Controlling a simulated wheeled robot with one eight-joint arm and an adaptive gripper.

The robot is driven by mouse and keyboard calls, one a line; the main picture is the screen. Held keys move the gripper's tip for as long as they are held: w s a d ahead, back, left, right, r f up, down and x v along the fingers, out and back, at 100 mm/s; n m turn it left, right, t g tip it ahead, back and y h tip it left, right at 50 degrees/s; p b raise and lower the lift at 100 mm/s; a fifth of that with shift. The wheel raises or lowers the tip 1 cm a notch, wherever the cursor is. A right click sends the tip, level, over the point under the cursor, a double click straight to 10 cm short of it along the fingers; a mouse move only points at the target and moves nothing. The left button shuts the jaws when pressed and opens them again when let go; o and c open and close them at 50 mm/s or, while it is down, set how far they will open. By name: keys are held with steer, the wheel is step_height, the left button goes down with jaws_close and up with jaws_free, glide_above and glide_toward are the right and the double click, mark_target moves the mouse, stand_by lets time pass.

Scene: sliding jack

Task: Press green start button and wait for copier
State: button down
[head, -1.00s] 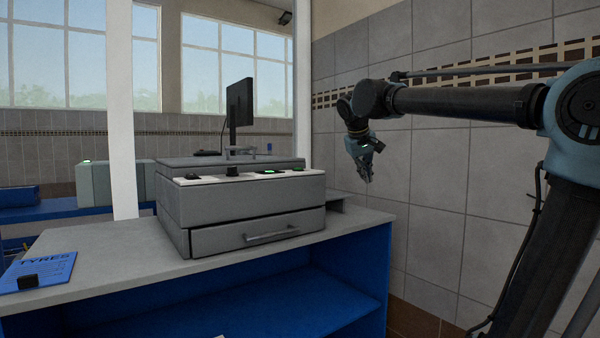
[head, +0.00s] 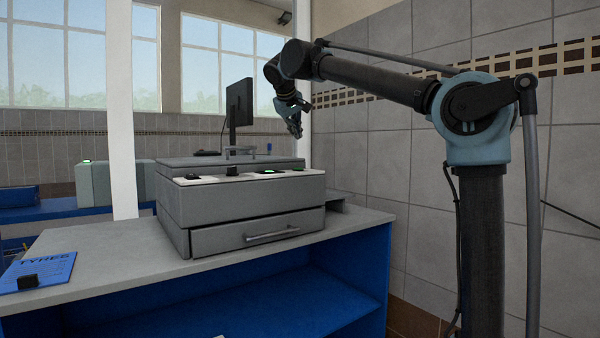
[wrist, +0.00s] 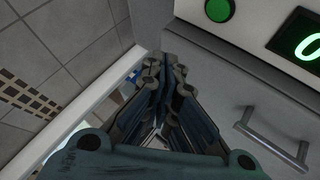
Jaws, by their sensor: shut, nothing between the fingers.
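The grey copier (head: 250,205) stands on the counter, with a white control strip (head: 215,180) along its top front edge. The green start button (head: 297,170) is at the right end of the strip. In the wrist view the round green button (wrist: 219,10) shows at the top, left of a lit green display (wrist: 300,38). My gripper (head: 297,133) is above the button end of the copier, pointing down and apart from it. In the wrist view my gripper (wrist: 165,65) is shut and empty, and the button is beyond and right of its fingertips.
The copier's front drawer (head: 258,231) is closed, with a bar handle. A monitor (head: 239,105) stands behind the copier. A blue tyres board (head: 38,272) lies at the counter's left. A tiled wall (head: 380,170) rises on the right. The counter front (head: 120,245) is clear.

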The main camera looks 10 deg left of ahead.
steer(key=shift+f, duration=4.4)
steer(key=shift+f, duration=0.15)
steer(key=shift+f, duration=0.2)
steer(key=shift+f, duration=0.45)
steer(key=shift+r, duration=0.9)
steer(key=shift+r, duration=2.5)
